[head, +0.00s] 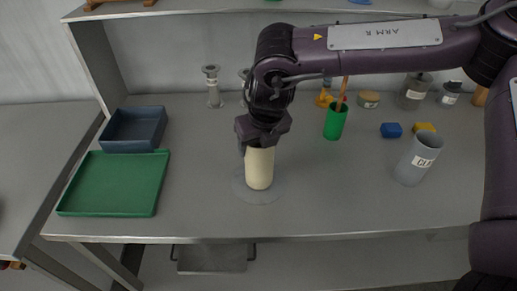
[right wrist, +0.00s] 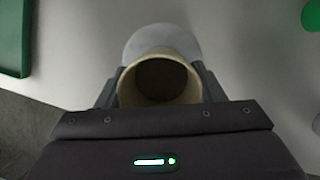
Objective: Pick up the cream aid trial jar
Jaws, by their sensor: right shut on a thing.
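The cream jar (head: 260,168) stands upright, above or on a round grey disc (head: 243,193) on the bench; I cannot tell whether it touches the disc. My right gripper (head: 259,144) comes down from above and is shut on the jar's upper part. In the right wrist view the jar's open round mouth (right wrist: 160,82) sits between the two fingers, with a dark inside. The disc also shows in that view (right wrist: 161,38), beyond the jar. My left gripper is not in view.
On the left are a green tray (head: 112,185) and a dark blue bin (head: 134,129). The bench front is clear.

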